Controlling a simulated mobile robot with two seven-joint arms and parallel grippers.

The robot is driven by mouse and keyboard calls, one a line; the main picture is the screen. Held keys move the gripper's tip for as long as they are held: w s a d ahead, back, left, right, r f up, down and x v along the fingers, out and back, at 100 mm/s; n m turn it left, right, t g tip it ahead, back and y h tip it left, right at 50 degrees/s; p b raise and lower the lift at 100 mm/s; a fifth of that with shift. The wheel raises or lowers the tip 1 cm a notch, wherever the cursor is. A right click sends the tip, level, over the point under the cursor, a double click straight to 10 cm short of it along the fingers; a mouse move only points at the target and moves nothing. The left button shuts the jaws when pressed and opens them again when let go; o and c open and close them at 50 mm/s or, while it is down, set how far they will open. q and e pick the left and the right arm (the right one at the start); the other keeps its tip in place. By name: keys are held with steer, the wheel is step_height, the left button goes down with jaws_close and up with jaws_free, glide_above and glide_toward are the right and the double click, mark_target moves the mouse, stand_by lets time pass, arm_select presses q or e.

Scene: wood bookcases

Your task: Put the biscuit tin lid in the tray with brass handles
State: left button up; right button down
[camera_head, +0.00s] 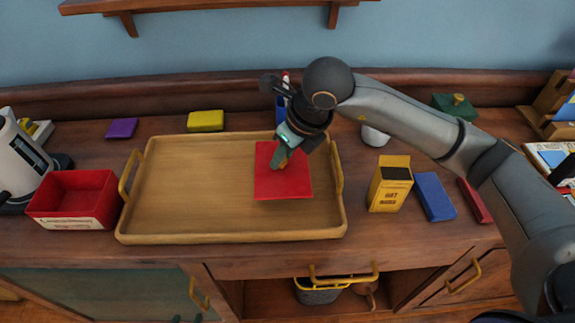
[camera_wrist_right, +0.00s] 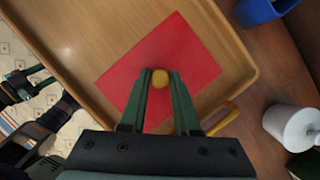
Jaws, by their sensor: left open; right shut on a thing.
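The biscuit tin lid (camera_head: 267,184) is a flat red square with a round yellow knob (camera_wrist_right: 161,78). It lies flat over the right part of the wooden tray with brass handles (camera_head: 190,236); I cannot tell if a small gap is left under it. My right gripper (camera_head: 284,158) points down at the lid, its fingers shut on the knob; the right wrist view shows the fingertips (camera_wrist_right: 160,75) on both sides of the knob. What seems to be my left gripper (camera_wrist_right: 42,76) shows at the left edge of that view, open and away from the tray.
An open red tin (camera_head: 75,201) and a kettle (camera_head: 22,160) stand left of the tray. A yellow carton (camera_head: 389,190), a blue box (camera_head: 435,196) and a white cylinder (camera_head: 374,136) stand to the right. Purple (camera_head: 122,128) and yellow (camera_head: 205,121) blocks lie behind. The tray's left part is clear.

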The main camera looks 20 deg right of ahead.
mark_target(288, 167)
steer(key=shift+d+f, duration=0.5)
steer(key=shift+f, duration=1)
steer(key=shift+w+f, duration=0.1)
steer(key=shift+f, duration=0.45)
steer(key=c, duration=0.6)
jaws_free()
steer(key=shift+c, duration=0.2)
steer(key=v, duration=1.2)
steer(key=shift+p, duration=0.4)
